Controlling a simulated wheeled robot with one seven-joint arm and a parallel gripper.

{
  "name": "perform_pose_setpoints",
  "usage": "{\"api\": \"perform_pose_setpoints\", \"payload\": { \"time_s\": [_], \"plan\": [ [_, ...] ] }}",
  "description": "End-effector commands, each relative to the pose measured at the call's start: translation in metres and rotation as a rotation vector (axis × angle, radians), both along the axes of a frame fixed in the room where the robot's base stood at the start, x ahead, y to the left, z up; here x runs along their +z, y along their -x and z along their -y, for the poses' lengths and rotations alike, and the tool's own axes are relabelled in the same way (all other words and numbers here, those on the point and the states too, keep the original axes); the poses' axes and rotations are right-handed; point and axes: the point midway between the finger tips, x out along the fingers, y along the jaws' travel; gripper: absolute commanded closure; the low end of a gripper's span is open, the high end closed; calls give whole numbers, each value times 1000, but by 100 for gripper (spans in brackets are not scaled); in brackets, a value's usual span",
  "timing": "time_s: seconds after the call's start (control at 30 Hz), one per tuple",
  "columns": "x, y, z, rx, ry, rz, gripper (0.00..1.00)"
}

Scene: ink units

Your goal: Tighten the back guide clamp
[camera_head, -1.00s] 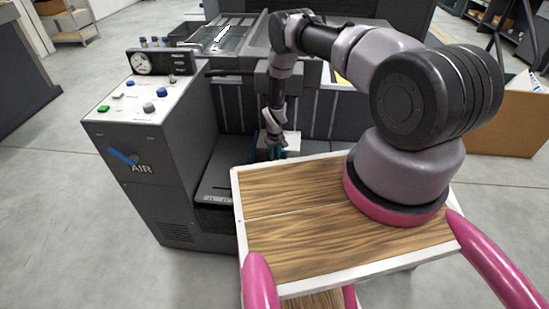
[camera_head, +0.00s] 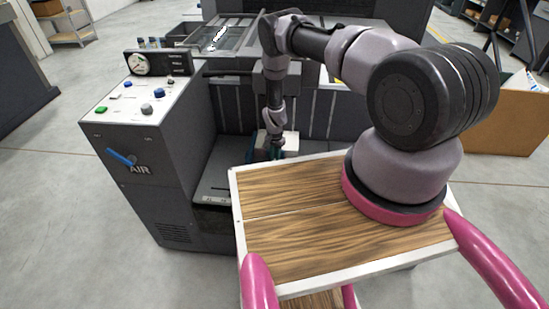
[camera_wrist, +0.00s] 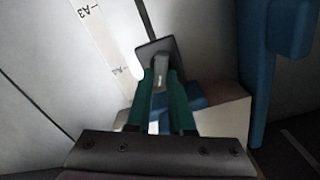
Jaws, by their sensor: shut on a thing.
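In the wrist view my gripper (camera_wrist: 160,98) has its two green fingers closed on a dark grey clamp handle (camera_wrist: 157,50). The handle's flat top shows above the fingertips, and a blue part (camera_wrist: 196,102) shows behind them. I take this as the back guide clamp; its screw or base is hidden. A pale block (camera_wrist: 226,116) is right beside the fingers. In the head view my gripper (camera_head: 276,152) is small and low in the machine's recess, by the pale block (camera_head: 291,140); the handle cannot be made out there.
A blue upright part (camera_wrist: 270,65) stands to the right in the wrist view. A strip marked A3 (camera_wrist: 97,32) lies on the grey surface at upper left. The control cabinet (camera_head: 160,195), with gauge (camera_head: 139,64) and blue AIR lever (camera_head: 122,157), stands left of my arm.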

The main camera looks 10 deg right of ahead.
Motion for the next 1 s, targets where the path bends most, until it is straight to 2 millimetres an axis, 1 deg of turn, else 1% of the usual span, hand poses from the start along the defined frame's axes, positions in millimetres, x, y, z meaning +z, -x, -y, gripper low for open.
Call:
{"api": "perform_pose_setpoints", "payload": {
  "time_s": [0.2,0.5,0.73,1.0],
  "plan": [
    [0,1,1,-168,1,-1,100],
    [0,2,1,-317,0,0,100],
    [0,2,2,-362,1,1,100],
    [0,2,2,-369,0,0,100]
  ]
}}
